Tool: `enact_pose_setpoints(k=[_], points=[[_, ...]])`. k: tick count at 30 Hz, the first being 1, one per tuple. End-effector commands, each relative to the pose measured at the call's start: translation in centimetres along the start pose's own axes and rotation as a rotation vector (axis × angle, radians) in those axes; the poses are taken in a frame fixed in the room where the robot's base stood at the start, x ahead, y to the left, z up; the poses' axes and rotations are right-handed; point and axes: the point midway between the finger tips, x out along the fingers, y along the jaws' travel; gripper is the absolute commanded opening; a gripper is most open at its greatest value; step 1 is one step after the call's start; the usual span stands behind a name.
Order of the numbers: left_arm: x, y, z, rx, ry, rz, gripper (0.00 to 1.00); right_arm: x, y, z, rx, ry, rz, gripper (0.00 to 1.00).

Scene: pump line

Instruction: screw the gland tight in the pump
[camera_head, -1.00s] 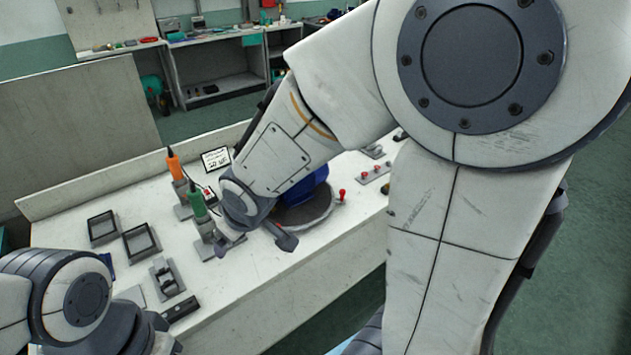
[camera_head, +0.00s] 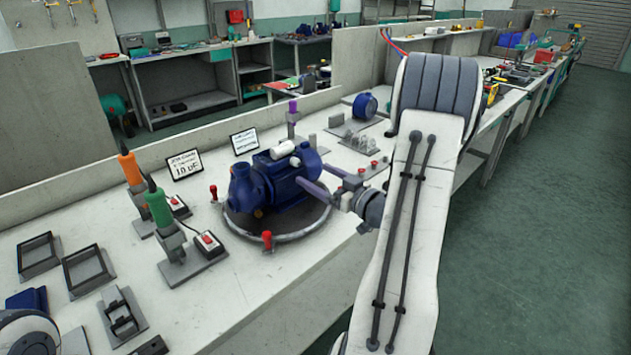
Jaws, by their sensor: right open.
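The blue pump (camera_head: 275,182) sits on a round dark turntable (camera_head: 298,232) on the white bench. A white cylinder lies on its top. My right gripper (camera_head: 312,176) is open at the pump's right end, its two purple-tinted fingers pointing left towards the pump. I cannot tell whether they touch it. The gland cannot be made out; that end of the pump is partly hidden by the fingers. Only a part of my left arm shows at the bottom left; its gripper is out of view.
Orange-handled (camera_head: 131,168) and green-handled (camera_head: 160,208) tools stand in holders left of the pump, a purple one (camera_head: 292,115) behind it. Red knobs edge the turntable. Empty black trays (camera_head: 88,270) lie at left. A blue round part (camera_head: 365,106) stands at the back. The front bench strip is clear.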

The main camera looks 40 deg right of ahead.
Motion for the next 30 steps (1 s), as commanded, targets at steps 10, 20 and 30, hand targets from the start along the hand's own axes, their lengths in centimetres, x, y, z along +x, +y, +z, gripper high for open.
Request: enact_pose_setpoints(k=[10,20,30], points=[[-0.1,0.0,0.0,0.0,0.0,0.0,0.5,2.1,0.3,-0.1,-0.001,-0.002,0.004,0.95],[-0.1,0.0,0.0,0.0,0.0,0.0,0.5,4.6,0.1,0.0,-0.002,-0.002,0.002,0.95],[-0.1,0.0,0.0,0.0,0.0,0.0,0.5,4.8,0.0,0.0,-0.002,-0.003,0.003,0.95]])
